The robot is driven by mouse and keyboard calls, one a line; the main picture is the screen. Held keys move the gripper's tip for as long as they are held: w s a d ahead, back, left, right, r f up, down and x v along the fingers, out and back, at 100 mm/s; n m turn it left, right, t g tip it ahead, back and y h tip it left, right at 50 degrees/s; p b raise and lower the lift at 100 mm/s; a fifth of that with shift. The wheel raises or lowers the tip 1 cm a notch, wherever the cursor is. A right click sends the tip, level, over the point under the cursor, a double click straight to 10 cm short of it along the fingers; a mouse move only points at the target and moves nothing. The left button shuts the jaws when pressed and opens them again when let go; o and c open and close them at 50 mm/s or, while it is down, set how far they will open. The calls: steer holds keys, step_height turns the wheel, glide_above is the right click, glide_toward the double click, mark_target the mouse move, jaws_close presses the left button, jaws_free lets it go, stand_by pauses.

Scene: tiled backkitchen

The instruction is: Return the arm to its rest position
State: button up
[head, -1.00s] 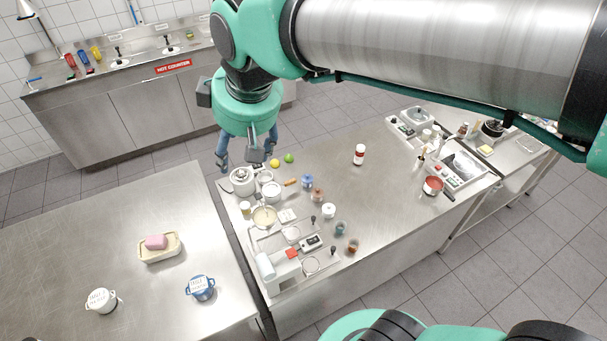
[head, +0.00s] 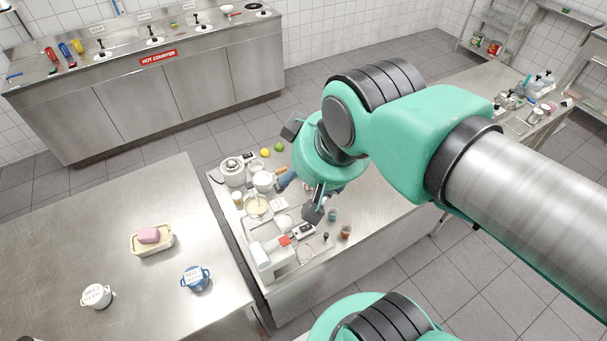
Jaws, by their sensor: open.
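My green and silver arm reaches in from the right and hides much of the table's right half. Small jars and utensils lie below and around the fingers in the picture. I cannot tell how high above them the fingers are.
A scale (head: 303,231), a white pot (head: 232,172), a pan (head: 257,205) and cups crowd the table's left end. The left table (head: 110,215) holds a pink sponge (head: 149,235) in a tray, a white pot (head: 96,296) and a blue pot (head: 195,278). The hot counter (head: 190,85) stands behind.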

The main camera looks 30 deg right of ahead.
step_height(320, 180, down, 15)
steer(key=b, duration=1.5)
steer(key=shift+f, duration=0.15)
stand_by(0.5)
